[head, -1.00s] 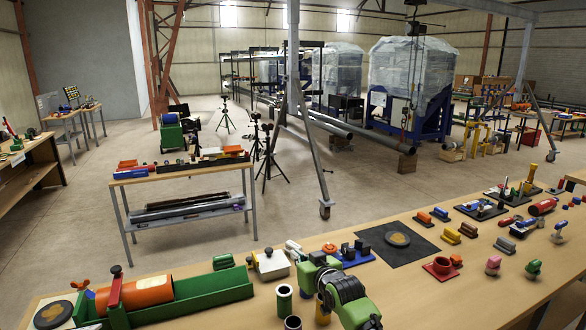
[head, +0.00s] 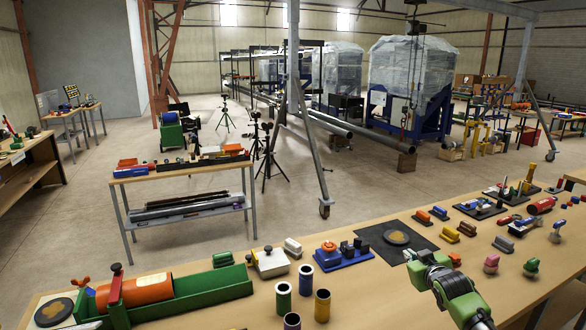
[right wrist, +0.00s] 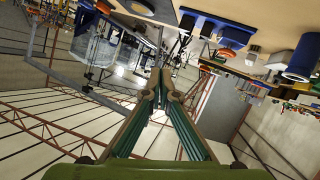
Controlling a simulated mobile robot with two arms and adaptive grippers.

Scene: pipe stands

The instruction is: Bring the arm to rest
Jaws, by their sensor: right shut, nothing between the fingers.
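My right gripper (head: 409,256) is held over the workbench (head: 380,300), in front of the dark mat (head: 372,240) with a tan disc (head: 398,237). Its green arm comes in from the bottom right. In the right wrist view its two fingers (right wrist: 160,72) meet at the tips with nothing between them. That view is turned over, with the bench along the top. My left gripper does not show.
A green trough (head: 212,290) holds an orange pipe (head: 148,289) at the left. Upright green (head: 283,300), blue (head: 306,280) and brown (head: 322,306) cylinders stand left of my right arm. A blue stand (head: 345,261) with an orange part is behind them.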

